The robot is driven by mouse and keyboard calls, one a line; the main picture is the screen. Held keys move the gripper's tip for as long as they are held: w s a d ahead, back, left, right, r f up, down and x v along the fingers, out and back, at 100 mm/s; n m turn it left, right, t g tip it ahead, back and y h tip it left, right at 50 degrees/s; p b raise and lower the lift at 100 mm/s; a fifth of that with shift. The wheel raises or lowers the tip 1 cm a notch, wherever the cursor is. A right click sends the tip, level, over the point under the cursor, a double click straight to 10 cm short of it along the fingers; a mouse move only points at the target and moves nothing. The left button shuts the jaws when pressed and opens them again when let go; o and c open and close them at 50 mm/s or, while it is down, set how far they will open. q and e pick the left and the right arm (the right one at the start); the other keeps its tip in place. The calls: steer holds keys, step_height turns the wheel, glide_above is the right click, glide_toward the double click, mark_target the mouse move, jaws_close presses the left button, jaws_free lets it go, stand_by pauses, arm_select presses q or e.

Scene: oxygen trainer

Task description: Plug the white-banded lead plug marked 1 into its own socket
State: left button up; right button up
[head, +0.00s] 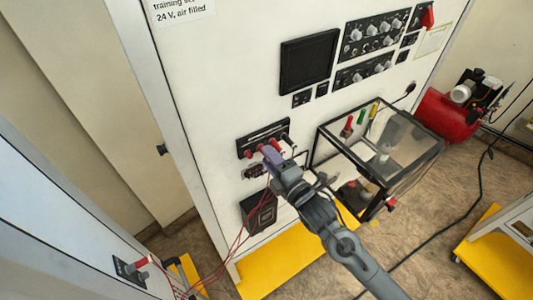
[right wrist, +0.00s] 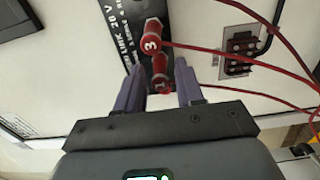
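The red plug marked 1 (right wrist: 161,74) shows end-on in the right wrist view, a red lead running from it to the right. My right gripper (right wrist: 160,73) has its purple fingers on either side of it, with visible gaps, so it is open around the plug. The plug's front end points at the black socket strip (right wrist: 125,22); I cannot tell how deep it sits. In the head view, the right gripper (head: 269,153) is at the strip (head: 245,146) on the white panel, hiding part of it. My left gripper is out of view.
A red plug marked 3 (right wrist: 152,36) stands just beyond plug 1. Another red plug (head: 142,262) sits at a small black plate, lower left. Red leads (head: 238,238) hang below the strip. A glass-sided box (head: 405,150) stands right of my arm.

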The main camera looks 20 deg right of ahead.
jaws_close()
steer(key=shift+s, duration=0.1)
steer(key=shift+p+v, duration=0.5)
steer(key=shift+v, duration=1.85)
steer(key=shift+s, duration=0.1)
